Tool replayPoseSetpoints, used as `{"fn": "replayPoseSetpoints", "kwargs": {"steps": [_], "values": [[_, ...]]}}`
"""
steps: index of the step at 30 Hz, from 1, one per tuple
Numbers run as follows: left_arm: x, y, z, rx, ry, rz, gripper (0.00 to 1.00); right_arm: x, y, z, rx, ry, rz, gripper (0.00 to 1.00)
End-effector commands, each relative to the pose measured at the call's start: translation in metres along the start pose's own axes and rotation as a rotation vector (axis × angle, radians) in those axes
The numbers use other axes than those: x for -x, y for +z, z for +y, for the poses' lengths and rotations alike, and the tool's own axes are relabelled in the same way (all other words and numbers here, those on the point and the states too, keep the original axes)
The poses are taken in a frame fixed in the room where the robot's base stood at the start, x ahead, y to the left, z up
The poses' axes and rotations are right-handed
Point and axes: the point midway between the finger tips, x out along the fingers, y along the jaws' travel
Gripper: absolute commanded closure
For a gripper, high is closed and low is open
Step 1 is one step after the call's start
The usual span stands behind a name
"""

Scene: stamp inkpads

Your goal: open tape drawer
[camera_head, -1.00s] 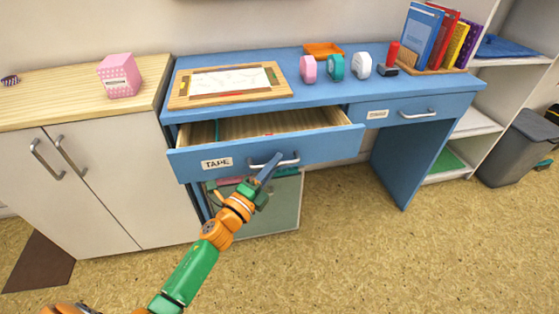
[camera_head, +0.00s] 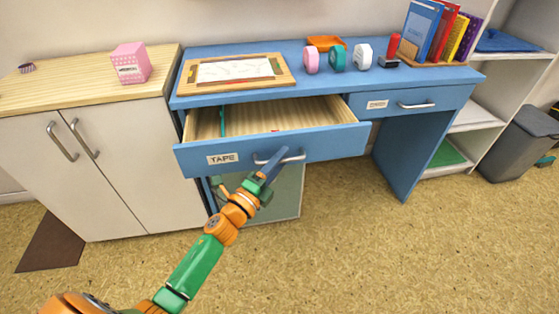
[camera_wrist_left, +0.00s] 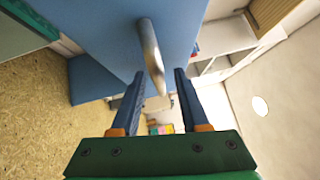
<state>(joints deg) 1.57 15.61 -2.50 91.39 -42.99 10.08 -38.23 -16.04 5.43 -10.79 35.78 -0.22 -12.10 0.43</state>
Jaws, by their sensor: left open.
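The blue tape drawer (camera_head: 330,143), with a white TAPE label (camera_head: 223,159), is pulled well out of the blue desk, and its pale wooden inside (camera_head: 290,116) shows. A curved silver handle (camera_head: 295,156) is on its front. In the left wrist view the handle (camera_wrist_left: 151,50) stands between and ahead of the two blue fingers (camera_wrist_left: 156,88), which are spread apart. Contact between fingers and handle cannot be told. My right gripper is not in view.
On the blue desk (camera_head: 290,60) are a framed drawing (camera_head: 235,72), several tape dispensers (camera_head: 337,57), an orange tray (camera_head: 326,43) and books (camera_head: 440,35). A pink box (camera_head: 130,63) sits on the left cabinet (camera_head: 60,88). A bin (camera_head: 520,145) stands at right. The floor in front is clear.

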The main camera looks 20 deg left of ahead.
Motion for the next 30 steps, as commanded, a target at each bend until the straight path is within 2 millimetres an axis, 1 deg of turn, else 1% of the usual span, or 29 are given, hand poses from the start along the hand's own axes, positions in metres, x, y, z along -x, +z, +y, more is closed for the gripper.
{"fn": "replayPoseSetpoints", "kwargs": {"steps": [4,6,8,12,16,19,30], "values": [[0.000,0.000,0.000,0.000,0.000,0.000,0.55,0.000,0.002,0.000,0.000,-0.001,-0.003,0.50],[0.006,0.000,0.001,0.001,0.002,-0.001,0.55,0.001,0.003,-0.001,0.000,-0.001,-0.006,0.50],[0.017,0.000,0.001,0.002,0.004,-0.001,0.55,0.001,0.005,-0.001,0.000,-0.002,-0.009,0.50],[0.048,0.000,0.001,0.002,0.004,-0.001,0.55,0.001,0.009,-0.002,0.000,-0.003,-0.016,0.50],[0.067,0.000,0.001,0.000,0.002,0.000,0.55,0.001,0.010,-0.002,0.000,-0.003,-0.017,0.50],[0.071,0.000,0.001,-0.001,0.001,0.000,0.55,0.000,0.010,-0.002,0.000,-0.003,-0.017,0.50],[0.071,0.000,0.002,0.005,0.004,-0.001,0.55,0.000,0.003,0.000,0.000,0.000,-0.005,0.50]]}}
